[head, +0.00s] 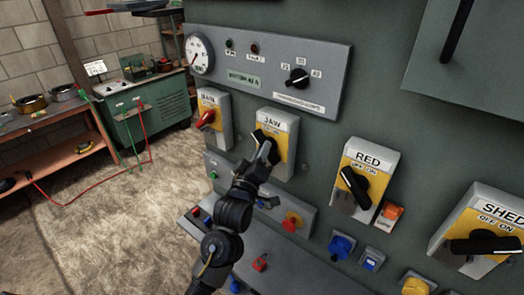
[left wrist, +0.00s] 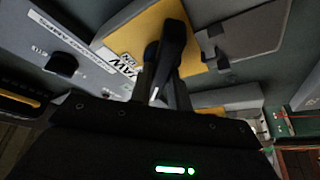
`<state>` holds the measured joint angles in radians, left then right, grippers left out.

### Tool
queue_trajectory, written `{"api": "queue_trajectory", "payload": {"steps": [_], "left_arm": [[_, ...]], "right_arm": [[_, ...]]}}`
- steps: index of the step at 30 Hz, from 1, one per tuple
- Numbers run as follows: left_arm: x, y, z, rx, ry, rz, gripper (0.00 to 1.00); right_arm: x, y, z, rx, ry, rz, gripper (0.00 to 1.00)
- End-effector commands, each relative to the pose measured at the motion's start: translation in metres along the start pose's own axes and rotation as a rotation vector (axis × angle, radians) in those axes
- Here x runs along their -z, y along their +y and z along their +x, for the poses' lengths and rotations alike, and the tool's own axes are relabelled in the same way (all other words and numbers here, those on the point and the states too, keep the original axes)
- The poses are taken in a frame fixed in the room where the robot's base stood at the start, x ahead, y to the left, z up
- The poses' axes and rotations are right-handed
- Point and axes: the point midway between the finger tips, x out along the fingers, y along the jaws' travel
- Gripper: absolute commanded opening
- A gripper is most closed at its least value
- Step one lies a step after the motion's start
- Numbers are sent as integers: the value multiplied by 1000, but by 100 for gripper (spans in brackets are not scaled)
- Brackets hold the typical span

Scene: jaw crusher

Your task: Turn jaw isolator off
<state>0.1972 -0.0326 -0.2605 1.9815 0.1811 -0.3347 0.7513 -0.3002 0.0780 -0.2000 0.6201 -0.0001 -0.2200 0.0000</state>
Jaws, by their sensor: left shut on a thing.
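The jaw isolator (head: 281,126) is a grey box with a yellow plate labelled JAW, on the dark green panel in the middle of the head view. Its black rotary handle lies slanted, upper left to lower right. My left gripper (head: 264,153) is at the handle's lower end, shut on it and partly hiding it. In the left wrist view the black handle (left wrist: 174,42) stands between the fingers in front of the yellow plate (left wrist: 138,30). The OFF/ON lettering is mostly covered by the gripper. My right gripper is not in view.
The MAIN isolator (head: 209,117) with a red handle is to the left. The RED isolator (head: 361,179) and SHED isolator (head: 483,229) are to the right. A gauge panel (head: 266,72) is above. Coloured buttons and plugs sit below. Open floor (head: 100,215) lies to the left.

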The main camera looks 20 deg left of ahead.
Motion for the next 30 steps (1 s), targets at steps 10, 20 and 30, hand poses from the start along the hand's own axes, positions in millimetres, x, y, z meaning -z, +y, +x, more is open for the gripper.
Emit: {"api": "queue_trajectory", "payload": {"steps": [10, 20, 30], "left_arm": [[2, 1, 0, -1, 4, -4, 23], [1, 0, 0, 0, 1, -2, 40], [-3, -4, -36, 0, 0, -4, 40]], "right_arm": [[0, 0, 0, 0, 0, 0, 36], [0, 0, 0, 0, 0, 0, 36], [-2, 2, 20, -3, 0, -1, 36]]}}
